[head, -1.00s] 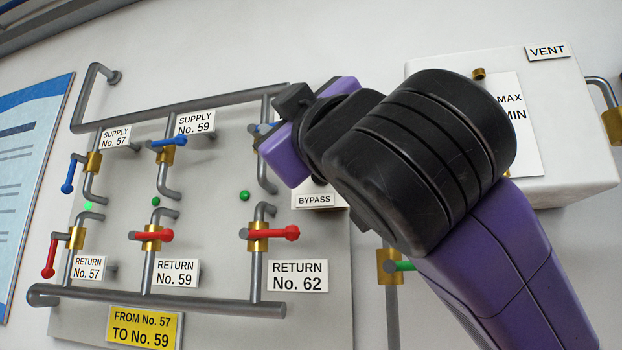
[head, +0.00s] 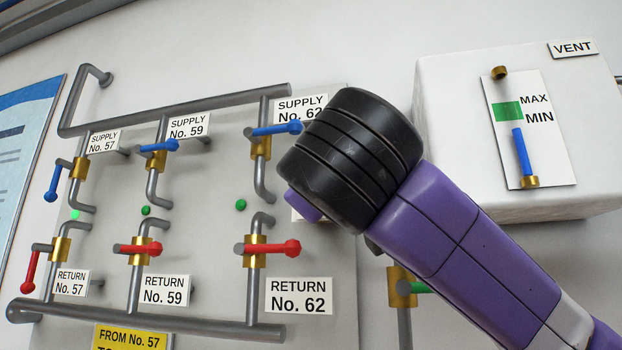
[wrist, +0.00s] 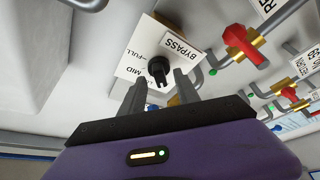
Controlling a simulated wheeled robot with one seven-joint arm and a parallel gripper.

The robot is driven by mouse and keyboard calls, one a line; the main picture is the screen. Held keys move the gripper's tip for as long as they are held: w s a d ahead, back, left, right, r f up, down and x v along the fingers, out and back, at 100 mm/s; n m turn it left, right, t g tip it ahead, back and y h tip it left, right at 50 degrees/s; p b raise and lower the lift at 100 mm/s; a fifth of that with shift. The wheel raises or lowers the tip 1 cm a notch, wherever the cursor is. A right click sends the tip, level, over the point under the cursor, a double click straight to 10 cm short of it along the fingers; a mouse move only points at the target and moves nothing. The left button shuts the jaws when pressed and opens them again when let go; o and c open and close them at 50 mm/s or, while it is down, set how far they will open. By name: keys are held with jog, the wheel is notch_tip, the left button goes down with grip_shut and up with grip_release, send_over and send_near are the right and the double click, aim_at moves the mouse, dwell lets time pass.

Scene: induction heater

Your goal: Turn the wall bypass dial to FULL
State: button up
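The bypass dial (wrist: 158,68) is a black knob on a white plate (wrist: 130,62) in the wrist view, with a BYPASS label (wrist: 181,47) and MID and FULL marks. A third mark is mostly hidden near the fingers. Which mark the knob points at I cannot tell for sure. My gripper (wrist: 160,77) is open, its two dark fingers either side of and just short of the knob, with no clear contact. In the head view my wrist hides the dial and the fingers; only a purple bit of my gripper shows.
A pipe panel has red return valve levers (head: 272,248) and blue supply levers (head: 277,129) left of my arm. A white box (head: 450,120) with a MAX/MIN gauge stands out from the wall at right. A green-handled brass valve (head: 402,287) is beside my forearm.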

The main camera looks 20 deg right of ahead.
jog(key=shift+x, duration=1.25)
grip_shut()
